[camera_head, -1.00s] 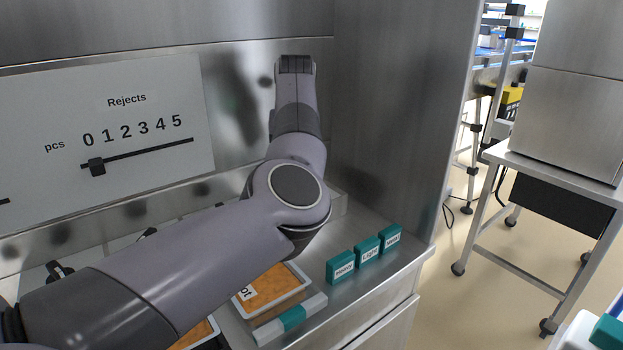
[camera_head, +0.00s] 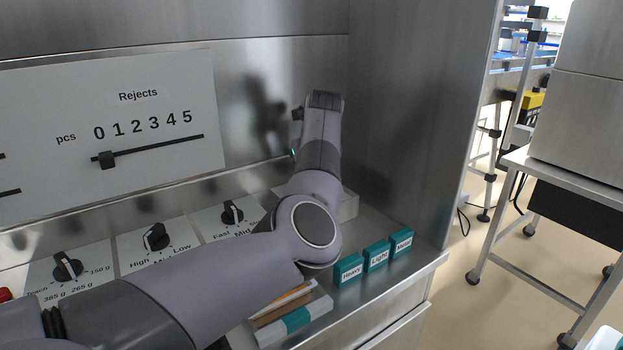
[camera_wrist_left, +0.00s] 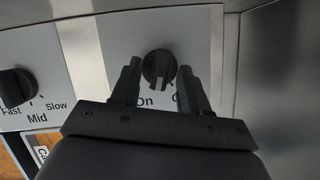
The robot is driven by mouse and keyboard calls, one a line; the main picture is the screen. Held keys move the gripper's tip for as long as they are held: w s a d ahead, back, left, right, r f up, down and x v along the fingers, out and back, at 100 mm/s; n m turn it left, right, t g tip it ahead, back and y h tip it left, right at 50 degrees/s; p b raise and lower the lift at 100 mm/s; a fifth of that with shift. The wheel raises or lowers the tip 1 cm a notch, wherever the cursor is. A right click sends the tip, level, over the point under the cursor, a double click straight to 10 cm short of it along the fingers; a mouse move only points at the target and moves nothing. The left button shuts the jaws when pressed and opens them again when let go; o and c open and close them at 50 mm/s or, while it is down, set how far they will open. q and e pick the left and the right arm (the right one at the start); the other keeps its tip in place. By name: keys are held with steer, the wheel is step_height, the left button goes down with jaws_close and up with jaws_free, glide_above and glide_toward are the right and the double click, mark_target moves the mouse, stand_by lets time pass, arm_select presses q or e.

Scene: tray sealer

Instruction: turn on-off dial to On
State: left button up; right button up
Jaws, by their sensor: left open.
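The on-off dial (camera_wrist_left: 156,66) is a round black knob on a light panel in the left wrist view. Its white mark is at the lower edge, pointing roughly down. The "On" label (camera_wrist_left: 145,101) is below left; the label at right is mostly hidden by a finger. My left gripper (camera_wrist_left: 160,69) is open, with one finger on each side of the dial in the picture; contact cannot be told. In the head view my left arm (camera_head: 312,222) hides this dial and most of the gripper. My right gripper is not in view.
A Fast-Mid-Slow dial (camera_head: 232,212) sits to the left, with a High-Low dial (camera_head: 157,237) and a weight dial (camera_head: 67,266) beyond it. Teal blocks (camera_head: 376,256) stand near the counter's right edge. A steel wall (camera_head: 410,120) closes the right side.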

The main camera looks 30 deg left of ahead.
arm_select(q)
jaws_close()
steer(key=shift+r+m+p, duration=0.1)
steer(key=shift+m+p, duration=0.2)
steer(key=shift+m, duration=0.4)
steer(key=shift+m+t+h, duration=0.4)
steer(key=shift+m+t, duration=0.1)
steer(key=shift+m, duration=0.4)
jaws_free()
steer(key=shift+s, duration=0.1)
